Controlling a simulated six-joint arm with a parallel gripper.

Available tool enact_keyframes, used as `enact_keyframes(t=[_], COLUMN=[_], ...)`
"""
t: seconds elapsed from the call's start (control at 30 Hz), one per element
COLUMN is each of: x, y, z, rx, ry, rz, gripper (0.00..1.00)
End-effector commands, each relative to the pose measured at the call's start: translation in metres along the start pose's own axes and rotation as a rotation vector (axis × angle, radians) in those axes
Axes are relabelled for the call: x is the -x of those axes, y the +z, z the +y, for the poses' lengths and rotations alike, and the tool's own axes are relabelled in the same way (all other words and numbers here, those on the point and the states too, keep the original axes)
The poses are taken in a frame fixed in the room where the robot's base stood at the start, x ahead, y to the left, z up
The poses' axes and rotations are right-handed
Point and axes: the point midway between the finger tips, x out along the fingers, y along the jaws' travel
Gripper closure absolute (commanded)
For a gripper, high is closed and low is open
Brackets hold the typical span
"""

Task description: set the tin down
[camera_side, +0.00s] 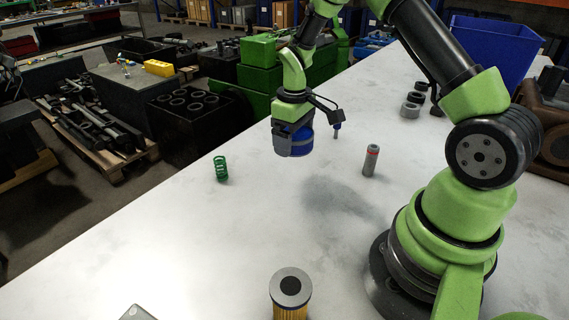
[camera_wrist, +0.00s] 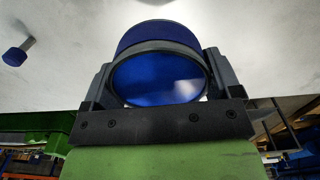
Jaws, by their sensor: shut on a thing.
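My gripper (camera_side: 293,139) is shut on a blue tin (camera_side: 300,143) and holds it above the white table. In the wrist view the tin (camera_wrist: 158,75) sits between the two dark fingers of my gripper (camera_wrist: 160,70), with its shiny blue round face and dark rim toward the camera. In the side view the fingers cover part of the tin. A soft shadow lies on the table to the right of and below the held tin, and the tin looks clear of the surface.
Grey rings (camera_side: 411,108) and a blue bin (camera_side: 490,50) are at the back right. The left middle is clear.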

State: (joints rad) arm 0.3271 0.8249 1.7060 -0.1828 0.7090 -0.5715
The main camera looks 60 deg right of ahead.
Motion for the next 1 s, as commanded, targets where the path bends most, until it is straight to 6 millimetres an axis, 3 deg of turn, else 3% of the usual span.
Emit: enact_keyframes(t=[0.13,0.23,0.37,0.5,0.7,0.87,1.0], x=[0.011,0.012,0.012,0.013,0.014,0.013,-0.008], y=[-0.002,-0.008,-0.021,-0.029,-0.023,-0.015,-0.013], z=[-0.003,-0.019,-0.065,-0.131,-0.207,-0.237,-0.243], rx=[0.01,0.06,0.202,0.395,0.62,0.708,0.728], ry=[0.001,0.001,0.0,0.0,-0.001,-0.001,-0.001], rz=[0.002,0.001,0.001,0.001,0.002,0.001,-0.006], gripper=[0.51,0.51,0.51,0.51,0.51,0.51,0.51])
